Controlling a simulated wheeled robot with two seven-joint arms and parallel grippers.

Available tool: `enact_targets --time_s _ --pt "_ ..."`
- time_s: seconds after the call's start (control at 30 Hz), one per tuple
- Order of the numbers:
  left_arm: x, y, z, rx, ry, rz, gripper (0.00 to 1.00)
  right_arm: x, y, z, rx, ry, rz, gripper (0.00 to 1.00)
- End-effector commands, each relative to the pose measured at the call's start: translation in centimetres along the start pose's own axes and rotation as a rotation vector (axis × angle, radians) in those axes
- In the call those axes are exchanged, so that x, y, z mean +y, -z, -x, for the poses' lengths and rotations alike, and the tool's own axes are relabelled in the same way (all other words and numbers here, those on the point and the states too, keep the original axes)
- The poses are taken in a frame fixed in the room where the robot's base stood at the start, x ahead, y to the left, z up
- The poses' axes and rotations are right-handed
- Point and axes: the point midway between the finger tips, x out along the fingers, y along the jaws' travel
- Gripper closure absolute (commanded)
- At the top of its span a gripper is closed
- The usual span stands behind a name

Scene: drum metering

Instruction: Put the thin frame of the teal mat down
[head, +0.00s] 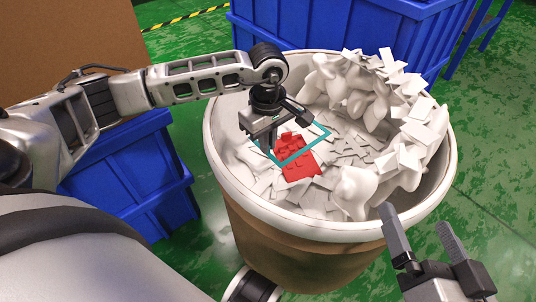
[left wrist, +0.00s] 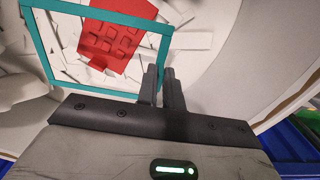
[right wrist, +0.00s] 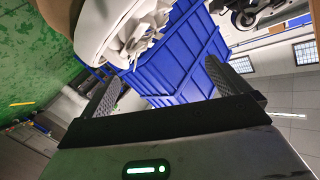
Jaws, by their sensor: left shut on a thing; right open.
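The thin teal frame (head: 305,149) is inside the large drum, tilted in the head view. My left gripper (head: 270,142) is shut on one side of it. In the left wrist view the teal frame (left wrist: 38,45) reaches away from the shut fingers (left wrist: 160,85), and a red studded piece (left wrist: 110,40) shows through its opening. In the head view the red piece (head: 298,168) lies on white scraps, partly behind the frame. I cannot tell whether the frame touches the scraps. My right gripper (head: 417,220) is open and empty beside the drum's right front.
The drum's pale rim (head: 300,225) surrounds the left gripper. White flakes and lumpy white pieces (head: 350,85) pile high at the drum's back and right. Blue bins (head: 330,25) stand behind, and another blue bin (head: 130,180) stands left. Green floor (head: 490,150) is open at right.

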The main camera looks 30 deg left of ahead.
Motion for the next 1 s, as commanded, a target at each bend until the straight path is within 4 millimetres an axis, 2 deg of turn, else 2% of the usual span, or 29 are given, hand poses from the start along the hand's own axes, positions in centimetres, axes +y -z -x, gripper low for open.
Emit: enact_targets --time_s 0.1,0.23,0.37,0.67,0.77,0.8,1.0 --pt "-0.1 0.0 -2.3 -0.001 0.005 0.0 1.0 0.1 -0.4 -0.1 0.012 0.014 -0.028 0.0" --pt "-0.1 0.0 -4.2 -0.001 0.004 0.0 1.0 -0.2 0.0 -0.1 0.04 0.035 -0.053 0.0" --pt "0.0 0.0 -4.2 0.0 0.001 -0.001 1.0 -0.6 0.9 0.0 0.06 0.046 -0.057 0.0" --pt "-0.1 0.0 -4.5 0.0 0.002 -0.001 1.0 -0.4 0.8 -0.1 0.067 0.041 -0.04 0.0" --pt "-0.1 0.0 -4.4 0.0 0.002 -0.001 0.72 -0.5 1.2 -0.3 0.079 0.044 -0.026 0.0" --pt "-0.1 0.0 -4.4 0.0 0.002 -0.001 0.7 -0.5 1.3 -0.3 0.081 0.045 -0.024 0.0" --pt "-0.1 0.0 -4.4 0.0 0.002 -0.001 0.7 -0.5 1.3 -0.3 0.081 0.048 -0.022 0.0"
